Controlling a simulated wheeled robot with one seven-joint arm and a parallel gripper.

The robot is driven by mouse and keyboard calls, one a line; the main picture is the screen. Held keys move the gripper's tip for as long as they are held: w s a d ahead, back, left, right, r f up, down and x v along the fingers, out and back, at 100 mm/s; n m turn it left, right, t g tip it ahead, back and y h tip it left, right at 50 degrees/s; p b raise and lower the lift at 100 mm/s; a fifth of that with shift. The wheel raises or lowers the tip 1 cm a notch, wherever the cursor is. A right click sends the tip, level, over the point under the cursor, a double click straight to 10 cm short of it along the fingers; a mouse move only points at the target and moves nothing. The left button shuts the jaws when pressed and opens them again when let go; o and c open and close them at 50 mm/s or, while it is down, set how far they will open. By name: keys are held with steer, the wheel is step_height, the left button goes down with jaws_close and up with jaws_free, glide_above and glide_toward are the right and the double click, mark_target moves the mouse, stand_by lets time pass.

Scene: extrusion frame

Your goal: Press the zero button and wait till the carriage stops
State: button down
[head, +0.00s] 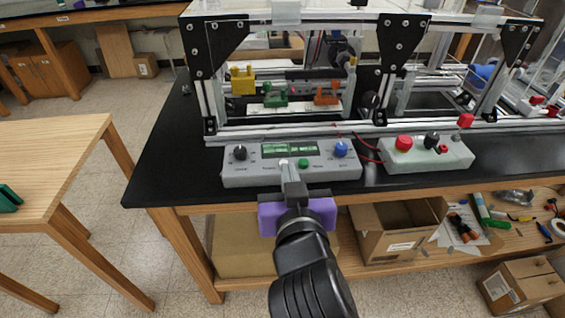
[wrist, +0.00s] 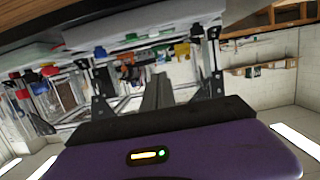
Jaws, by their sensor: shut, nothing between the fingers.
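A light grey control box (head: 240,176) with a green display (head: 290,149) sits at the front of the black bench. It has a black knob (head: 240,152), a blue knob (head: 341,149) and a green button (head: 303,164). My gripper (head: 284,165) is shut and empty, its fingertips over the front of this panel, left of the green button. Whether they touch it I cannot tell. The panel lettering is too small to read, and my fingers cover part of it. Behind is the extrusion frame (head: 290,129); I cannot clearly pick out its carriage. The wrist view shows my gripper's fingers (wrist: 157,88).
A second grey box (head: 430,157) with a red button (head: 403,143) stands to the right, with red wires. Yellow (head: 243,80), green (head: 275,96) and orange (head: 327,94) parts stand inside the frame. A wooden table (head: 50,150) is at left. Cardboard boxes sit on the lower shelf.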

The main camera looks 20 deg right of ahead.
steer(key=shift+f, duration=0.1)
stand_by(0.3)
steer(key=w+d+f, duration=0.1)
steer(key=w+f, duration=0.1)
steer(key=w, duration=0.1)
steer(key=w+d+f, duration=0.1)
steer(key=w, duration=0.2)
steer(key=w+d+f+p, duration=0.1)
steer(key=w+f, duration=0.1)
steer(key=w, duration=0.1)
steer(key=shift+f, duration=0.7)
